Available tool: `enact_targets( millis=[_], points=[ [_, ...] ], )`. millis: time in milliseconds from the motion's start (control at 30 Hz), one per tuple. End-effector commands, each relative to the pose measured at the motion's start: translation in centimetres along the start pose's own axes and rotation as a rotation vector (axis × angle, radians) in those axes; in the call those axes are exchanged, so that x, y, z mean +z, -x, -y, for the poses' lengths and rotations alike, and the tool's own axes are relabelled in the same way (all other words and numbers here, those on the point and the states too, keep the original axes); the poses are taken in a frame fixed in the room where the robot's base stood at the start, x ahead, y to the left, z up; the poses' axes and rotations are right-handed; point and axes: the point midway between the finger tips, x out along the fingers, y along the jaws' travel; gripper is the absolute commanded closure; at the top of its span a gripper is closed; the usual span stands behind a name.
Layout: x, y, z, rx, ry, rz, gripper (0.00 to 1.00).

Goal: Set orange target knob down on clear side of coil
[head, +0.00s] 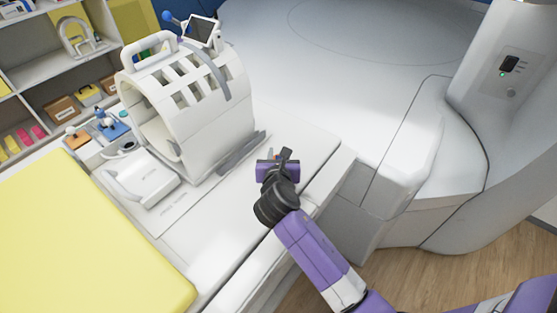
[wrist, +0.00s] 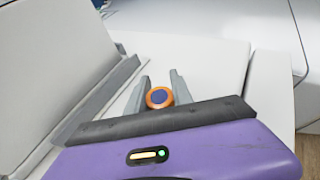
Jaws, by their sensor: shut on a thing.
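The orange target knob (wrist: 159,98), round with a blue centre, sits between the two grey fingers of my gripper (wrist: 157,92) in the wrist view. My gripper is shut on it. In the head view my gripper (head: 283,158) is over the white table to the right of the coil, and the knob is mostly hidden there. The coil (head: 190,105) is a white slotted cylinder with a handle on top, standing on the table. Its grey base rail (wrist: 100,95) runs along the left in the wrist view. I cannot tell whether the knob touches the table.
The bare white tabletop (wrist: 205,68) shows beyond my fingers. A yellow pad (head: 85,245) is at the lower left. The large white magnet (head: 400,60) stands behind.

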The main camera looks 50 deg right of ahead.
Motion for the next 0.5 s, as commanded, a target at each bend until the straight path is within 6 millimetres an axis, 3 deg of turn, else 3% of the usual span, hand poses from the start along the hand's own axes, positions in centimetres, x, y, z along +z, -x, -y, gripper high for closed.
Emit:
enact_targets(
  millis=[167,500],
  points=[
    [-2.1,-0.9,0.0,-0.001,0.001,-0.001,1.00],
    [-2.3,-1.0,0.0,0.001,0.000,0.001,1.00]
  ],
)
